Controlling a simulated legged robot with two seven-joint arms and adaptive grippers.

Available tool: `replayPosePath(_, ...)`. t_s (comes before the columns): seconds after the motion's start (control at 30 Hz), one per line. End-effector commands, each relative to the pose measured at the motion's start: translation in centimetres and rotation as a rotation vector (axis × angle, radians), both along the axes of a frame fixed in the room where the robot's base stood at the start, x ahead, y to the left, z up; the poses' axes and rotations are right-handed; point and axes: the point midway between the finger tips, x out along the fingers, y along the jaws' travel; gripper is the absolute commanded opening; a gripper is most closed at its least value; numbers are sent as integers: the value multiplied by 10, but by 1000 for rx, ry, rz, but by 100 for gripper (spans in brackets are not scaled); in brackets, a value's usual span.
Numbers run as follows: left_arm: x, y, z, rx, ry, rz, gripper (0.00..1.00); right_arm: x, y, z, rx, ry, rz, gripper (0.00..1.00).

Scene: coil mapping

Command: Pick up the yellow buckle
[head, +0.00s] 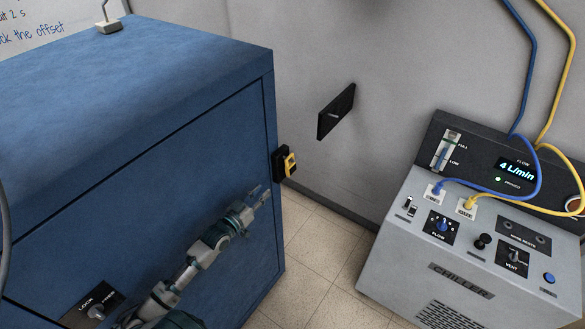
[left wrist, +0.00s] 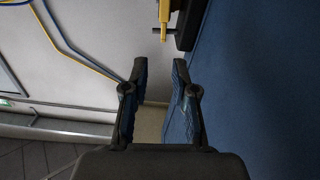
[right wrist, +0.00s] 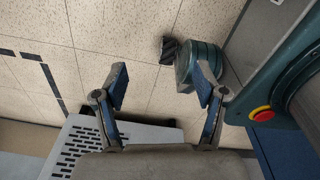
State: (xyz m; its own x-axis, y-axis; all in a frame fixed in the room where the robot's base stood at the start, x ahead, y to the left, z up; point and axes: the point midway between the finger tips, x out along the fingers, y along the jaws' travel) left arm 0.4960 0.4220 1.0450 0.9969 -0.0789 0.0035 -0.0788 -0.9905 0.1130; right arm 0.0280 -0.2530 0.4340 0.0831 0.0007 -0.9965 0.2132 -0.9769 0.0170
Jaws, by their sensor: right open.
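The yellow buckle (head: 290,163) sits on a black mount (head: 279,164) at the right edge of the blue cabinet (head: 180,180). The buckle also shows at the top of the left wrist view (left wrist: 164,14), beyond the fingertips and near the right finger's side. My left gripper (head: 262,193) is in front of the cabinet, a little below and left of the buckle in the head view. In the left wrist view its fingers (left wrist: 160,72) are apart with nothing between them. My right gripper (right wrist: 160,88) is open and empty above the tiled floor; the head view does not show it.
The grey chiller (head: 450,255) with blue and yellow hoses stands at the right. A black plate (head: 336,111) is on the grey wall behind. A lock knob panel (head: 93,308) is low on the cabinet. Tiled floor (head: 315,255) lies clear between cabinet and chiller.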

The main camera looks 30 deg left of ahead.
Motion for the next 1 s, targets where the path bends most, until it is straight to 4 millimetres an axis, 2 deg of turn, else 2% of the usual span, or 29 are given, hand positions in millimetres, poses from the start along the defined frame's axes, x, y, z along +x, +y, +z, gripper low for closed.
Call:
replayPosePath(0.13,36,-1,1,0,-2,2,27,2,-6,4,-7,-4,0,71)
replayPosePath(0.3,70,-4,1,1,0,2,27,2,-1,5,-1,-4,-1,71)
replayPosePath(0.4,83,-6,0,0,1,1,27,2,8,5,10,-4,-2,71)
replayPosePath(0.57,93,-10,0,4,2,1,27,2,19,6,23,-4,-1,71)
replayPosePath(0.8,129,-14,0,3,2,1,27,2,11,9,13,-4,2,71)
replayPosePath(1.0,142,-12,-3,2,4,2,27,3,1,9,2,-4,1,71)
